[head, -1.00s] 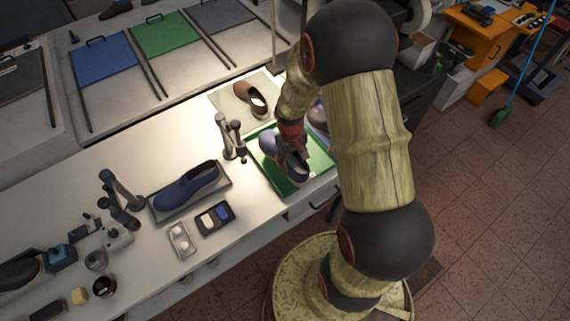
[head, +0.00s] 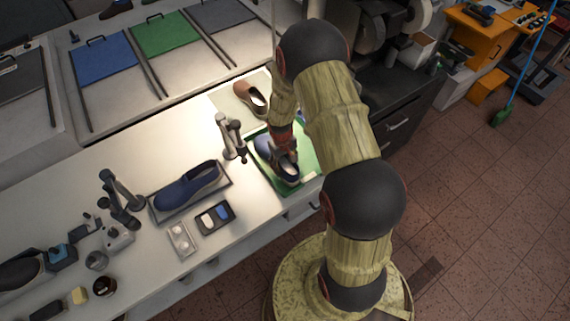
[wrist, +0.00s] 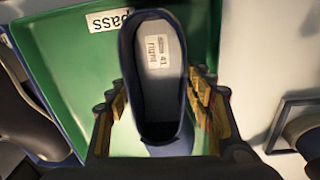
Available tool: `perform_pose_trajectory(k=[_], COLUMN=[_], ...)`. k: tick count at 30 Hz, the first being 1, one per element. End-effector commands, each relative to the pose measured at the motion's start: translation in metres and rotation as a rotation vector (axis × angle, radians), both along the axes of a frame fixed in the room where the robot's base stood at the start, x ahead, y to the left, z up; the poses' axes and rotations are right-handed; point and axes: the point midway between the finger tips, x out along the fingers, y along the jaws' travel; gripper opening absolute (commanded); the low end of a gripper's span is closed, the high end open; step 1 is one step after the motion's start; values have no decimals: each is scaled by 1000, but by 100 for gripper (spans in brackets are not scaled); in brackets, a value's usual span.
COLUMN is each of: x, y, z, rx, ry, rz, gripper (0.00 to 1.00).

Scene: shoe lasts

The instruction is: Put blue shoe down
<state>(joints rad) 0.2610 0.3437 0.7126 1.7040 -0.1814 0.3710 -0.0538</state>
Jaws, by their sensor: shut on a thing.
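A blue shoe (head: 270,158) is in my gripper over the green tray (head: 309,176), at the right end of the white bench. The green tray (wrist: 75,60) carries a "pass" label and lies under the shoe. Whether the sole touches the tray cannot be told. A second blue shoe (head: 188,187) sits on a grey tray to the left.
A brown shoe (head: 252,98) lies on a pale mat behind the green tray. A grey jointed stand (head: 230,137) is close to the tray's left. A dark shoe (wrist: 22,110) shows at the left of the wrist view.

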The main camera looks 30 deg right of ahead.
Motion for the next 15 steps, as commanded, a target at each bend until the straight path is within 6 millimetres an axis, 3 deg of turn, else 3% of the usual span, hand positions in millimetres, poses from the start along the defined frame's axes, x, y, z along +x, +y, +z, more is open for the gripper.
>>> perform_pose_trajectory(k=[7,8,15], x=[0,0,0], y=[0,0,0], z=[-3,-2,-2], rx=[0,0,0], ry=[-1,0,0], rz=[0,0,0], gripper=[13,54,67])
